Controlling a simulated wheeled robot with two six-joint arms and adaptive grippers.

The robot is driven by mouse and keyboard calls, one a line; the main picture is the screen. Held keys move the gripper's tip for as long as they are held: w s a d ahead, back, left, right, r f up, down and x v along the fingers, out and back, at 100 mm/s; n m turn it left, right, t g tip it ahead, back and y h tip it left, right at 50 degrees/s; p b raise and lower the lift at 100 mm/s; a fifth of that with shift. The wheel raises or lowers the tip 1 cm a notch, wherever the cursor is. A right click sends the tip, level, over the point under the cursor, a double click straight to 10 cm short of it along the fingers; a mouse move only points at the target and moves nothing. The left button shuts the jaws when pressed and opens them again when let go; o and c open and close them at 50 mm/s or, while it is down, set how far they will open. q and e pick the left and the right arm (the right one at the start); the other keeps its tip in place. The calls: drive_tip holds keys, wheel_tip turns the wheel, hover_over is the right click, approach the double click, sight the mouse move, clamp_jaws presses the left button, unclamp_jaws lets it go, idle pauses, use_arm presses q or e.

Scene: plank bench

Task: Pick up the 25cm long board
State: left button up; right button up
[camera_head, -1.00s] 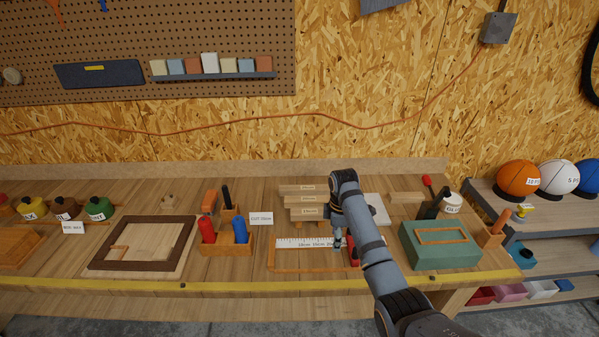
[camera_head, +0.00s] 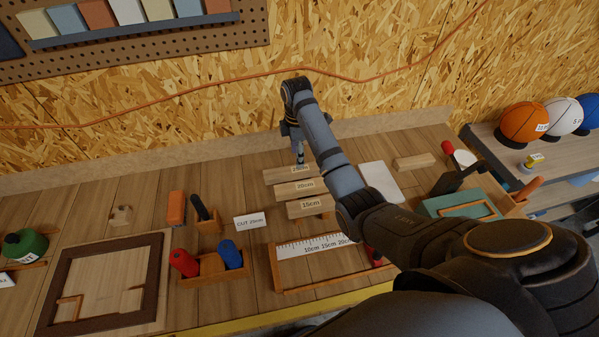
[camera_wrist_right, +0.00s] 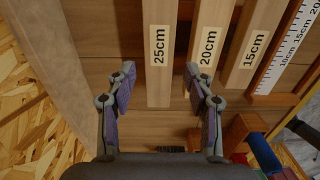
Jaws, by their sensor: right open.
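The 25cm board (camera_head: 276,174) is a pale wooden strip, the rearmost of three labelled boards on the bench. I cannot tell the exact height of the fingertips over the board. The 20cm board (camera_head: 289,189) and 15cm board (camera_head: 306,208) lie in front. My left gripper is not in view.
A framed ruler (camera_head: 312,246) lies in front of the boards. A "CUT 25cm" card (camera_head: 250,222) stands to the left. A pale slab (camera_head: 380,181) and a wood block (camera_head: 414,161) lie to the right. The wall rises close behind the boards.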

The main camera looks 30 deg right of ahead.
sight(300, 171)
wheel_tip(300, 171, down, 2)
drive_tip(key=shift+w+f+p, duration=0.1)
drive_tip(key=shift+w+p, duration=0.05)
drive_tip(key=shift+p, duration=0.5)
wheel_tip(300, 171, down, 4)
drive_tip(key=shift+r+p, duration=0.1)
drive_tip(key=shift+p, duration=0.5)
drive_tip(key=shift+f, duration=0.25)
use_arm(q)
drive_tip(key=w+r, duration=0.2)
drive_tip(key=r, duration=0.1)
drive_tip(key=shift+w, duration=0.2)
use_arm(e)
drive_tip(key=c, duration=1)
